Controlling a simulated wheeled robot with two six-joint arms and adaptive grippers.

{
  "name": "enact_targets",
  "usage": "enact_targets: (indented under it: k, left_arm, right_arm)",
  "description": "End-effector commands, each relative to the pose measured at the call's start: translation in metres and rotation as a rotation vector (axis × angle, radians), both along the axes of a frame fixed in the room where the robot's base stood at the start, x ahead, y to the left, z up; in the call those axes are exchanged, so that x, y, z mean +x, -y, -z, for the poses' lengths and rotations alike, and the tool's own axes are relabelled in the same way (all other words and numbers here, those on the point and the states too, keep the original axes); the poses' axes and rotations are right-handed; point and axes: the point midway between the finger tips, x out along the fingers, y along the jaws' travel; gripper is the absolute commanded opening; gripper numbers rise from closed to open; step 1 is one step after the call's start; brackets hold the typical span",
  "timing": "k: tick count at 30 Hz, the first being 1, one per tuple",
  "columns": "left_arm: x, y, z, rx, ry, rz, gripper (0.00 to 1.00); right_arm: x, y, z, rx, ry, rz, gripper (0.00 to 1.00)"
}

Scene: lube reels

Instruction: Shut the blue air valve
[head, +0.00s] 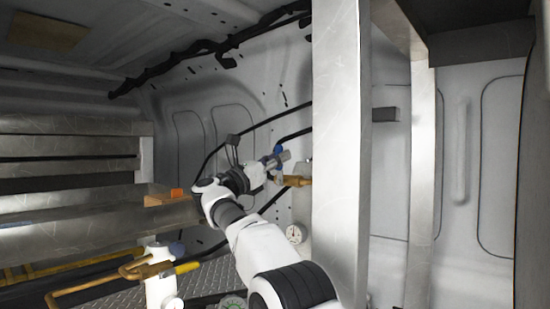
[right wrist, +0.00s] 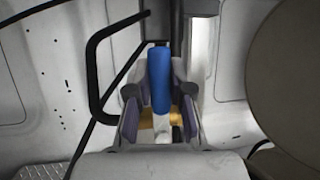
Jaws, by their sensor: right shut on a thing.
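The blue air valve shows as a blue handle (head: 279,150) in the head view, beside a brass fitting (head: 298,181) left of the tall metal post. In the right wrist view, the blue handle (right wrist: 159,80) stands nearly upright between the fingers of my right gripper (right wrist: 160,104). My right gripper (head: 268,166) is shut on the handle and partly hides the valve body in the head view. Brass parts show below the handle in the right wrist view. My left gripper is not in view.
A tall metal post (head: 340,150) stands close to the right of my right arm. A pressure gauge (head: 296,234) sits below the valve. Metal shelves (head: 70,175) fill the left side.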

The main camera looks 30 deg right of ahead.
Motion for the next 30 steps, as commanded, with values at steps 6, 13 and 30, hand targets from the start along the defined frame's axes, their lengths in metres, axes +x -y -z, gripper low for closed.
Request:
enact_targets:
  k: [6,13,30]
  left_arm:
    - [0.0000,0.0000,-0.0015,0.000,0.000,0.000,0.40]
    - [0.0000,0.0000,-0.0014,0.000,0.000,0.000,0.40]
    - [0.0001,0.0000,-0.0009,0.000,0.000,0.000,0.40]
  right_arm:
    - [-0.0029,0.0019,-0.0046,0.005,0.027,-0.001,0.00]
    - [-0.0030,0.0020,-0.0044,0.006,0.027,-0.001,0.00]
    - [-0.0023,-0.0068,0.0009,0.007,0.021,-0.002,0.46]
